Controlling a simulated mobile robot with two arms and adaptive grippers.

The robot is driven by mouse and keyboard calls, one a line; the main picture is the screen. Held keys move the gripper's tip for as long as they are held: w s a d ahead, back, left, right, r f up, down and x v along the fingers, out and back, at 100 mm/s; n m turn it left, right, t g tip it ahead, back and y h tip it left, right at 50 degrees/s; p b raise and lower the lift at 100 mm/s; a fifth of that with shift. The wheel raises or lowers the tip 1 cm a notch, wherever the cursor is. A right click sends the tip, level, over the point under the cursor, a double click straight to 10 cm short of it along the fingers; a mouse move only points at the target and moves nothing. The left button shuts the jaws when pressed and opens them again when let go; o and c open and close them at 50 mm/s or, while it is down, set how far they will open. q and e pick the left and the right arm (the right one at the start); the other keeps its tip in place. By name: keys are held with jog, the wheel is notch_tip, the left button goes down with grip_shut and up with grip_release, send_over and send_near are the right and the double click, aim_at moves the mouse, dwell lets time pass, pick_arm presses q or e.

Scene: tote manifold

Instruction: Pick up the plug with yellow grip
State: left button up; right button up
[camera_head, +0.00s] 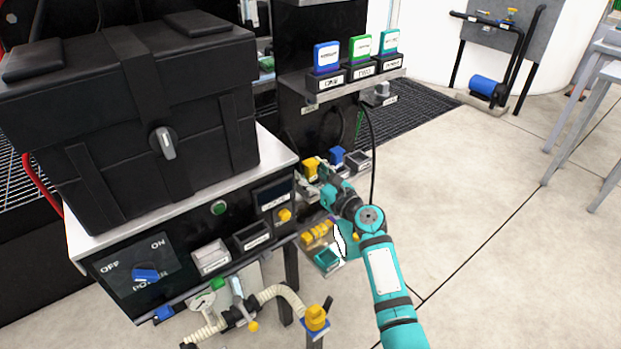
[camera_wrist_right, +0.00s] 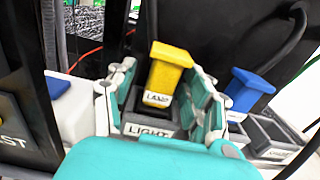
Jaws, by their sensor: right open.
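The plug with yellow grip (camera_wrist_right: 167,72) stands in a black socket box (camera_wrist_right: 150,128) labelled LIGHT in the right wrist view. Its white label seems to read LAMP. In the head view the plug (camera_head: 310,166) is on the low shelf beside the workbench. My right gripper (camera_wrist_right: 160,100) is open, with one finger on each side of the plug and socket. I see gaps between the fingers and the yellow grip. In the head view my right gripper (camera_head: 326,172) reaches in from the right and partly hides the shelf. My left gripper is not in view.
A blue plug (camera_head: 337,155) stands close by, also in the wrist view (camera_wrist_right: 246,88), with an empty black socket (camera_head: 358,161) next to it. A dark cable (camera_head: 372,150) hangs behind. A black case (camera_head: 130,120) sits on the bench at left.

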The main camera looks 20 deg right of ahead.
grip_shut()
jog(key=shift+r, duration=0.1)
dwell(0.3)
